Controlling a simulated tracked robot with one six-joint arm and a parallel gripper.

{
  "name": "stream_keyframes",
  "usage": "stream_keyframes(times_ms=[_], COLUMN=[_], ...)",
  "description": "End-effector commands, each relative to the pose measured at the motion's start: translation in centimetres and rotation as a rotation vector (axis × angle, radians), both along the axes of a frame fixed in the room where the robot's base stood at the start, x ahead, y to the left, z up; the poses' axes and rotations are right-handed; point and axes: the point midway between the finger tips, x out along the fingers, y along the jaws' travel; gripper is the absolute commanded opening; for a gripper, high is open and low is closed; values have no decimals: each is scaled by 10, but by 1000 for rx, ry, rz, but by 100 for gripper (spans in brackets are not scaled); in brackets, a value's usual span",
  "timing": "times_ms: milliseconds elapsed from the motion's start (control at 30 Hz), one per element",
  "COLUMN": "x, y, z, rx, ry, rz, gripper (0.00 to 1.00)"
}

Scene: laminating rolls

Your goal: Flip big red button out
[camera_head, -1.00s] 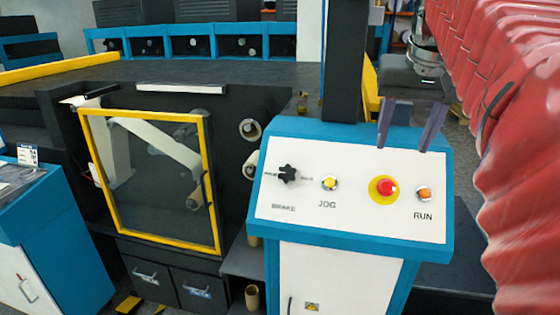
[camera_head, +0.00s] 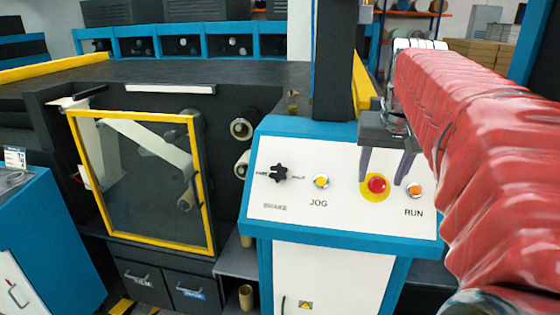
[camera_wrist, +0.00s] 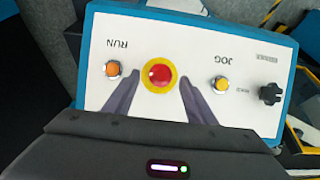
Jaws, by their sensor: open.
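The big red button (camera_head: 376,185) sits on a yellow disc on the white, blue-edged control panel (camera_head: 300,215), between the JOG and RUN buttons. In the wrist view the red button (camera_wrist: 160,75) lies between my two finger tips, with the panel upside down. My gripper (camera_head: 382,181) is open, its dark fingers reaching down on either side of the button. In the wrist view my gripper (camera_wrist: 160,88) shows a wide gap and nothing held. I cannot tell whether the fingers touch the panel.
The yellow JOG button (camera_head: 321,181) and black brake knob (camera_head: 278,172) are left of the red button. The orange RUN button (camera_head: 414,190) is close by on the right. A yellow-framed guard door (camera_head: 140,116) stands at the left.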

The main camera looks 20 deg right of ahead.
Motion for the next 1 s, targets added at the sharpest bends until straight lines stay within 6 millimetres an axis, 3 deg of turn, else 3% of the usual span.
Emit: stream_keyframes(times_ms=[200, 567, 1000], x=[7, 8, 8], y=[-5, -5, -6], z=[-20, -23, -23], rx=[-1, -1, -1], ry=[-1, -1, -1], rz=[0, 0, 0], gripper=[51, 50, 19])
